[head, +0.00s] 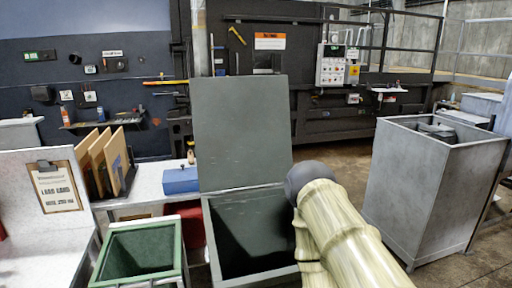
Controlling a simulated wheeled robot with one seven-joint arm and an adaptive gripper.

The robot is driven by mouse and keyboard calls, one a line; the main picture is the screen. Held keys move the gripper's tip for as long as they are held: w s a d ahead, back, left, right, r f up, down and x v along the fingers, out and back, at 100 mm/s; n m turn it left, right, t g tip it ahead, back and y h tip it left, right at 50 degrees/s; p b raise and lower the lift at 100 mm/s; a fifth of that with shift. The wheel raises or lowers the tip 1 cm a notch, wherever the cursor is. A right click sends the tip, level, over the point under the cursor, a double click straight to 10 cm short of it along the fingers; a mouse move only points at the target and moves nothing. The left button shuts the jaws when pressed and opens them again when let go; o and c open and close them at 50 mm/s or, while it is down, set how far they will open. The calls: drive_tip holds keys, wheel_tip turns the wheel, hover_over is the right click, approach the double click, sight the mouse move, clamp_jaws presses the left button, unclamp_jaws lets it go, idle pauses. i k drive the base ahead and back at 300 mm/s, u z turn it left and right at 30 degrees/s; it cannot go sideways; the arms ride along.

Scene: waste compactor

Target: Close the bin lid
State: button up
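A dark grey-green bin (240,212) stands in the middle of the head view, open at the top, with its inside dark. Its flat lid (240,130) stands raised, nearly upright, along the bin's far edge. My arm, in a pale ribbed cover with a dark rounded part, reaches in from the lower right. It hides part of the bin's right side. The dark rounded part overlaps the lid's lower right corner in the picture; I cannot tell whether they touch. My gripper's fingers do not show.
A smaller green open container (140,250) stands left of the bin, near a white counter with a clipboard (55,188). A blue box (181,180) sits behind. A tall grey open container (435,190) stands at right. Bare floor shows between it and the bin.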

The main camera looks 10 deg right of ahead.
sight(242, 125)
drive_tip(key=z, duration=2.05)
drive_tip(key=i, duration=4.15)
drive_tip(key=u, duration=2.35)
drive_tip(key=i, duration=2.95)
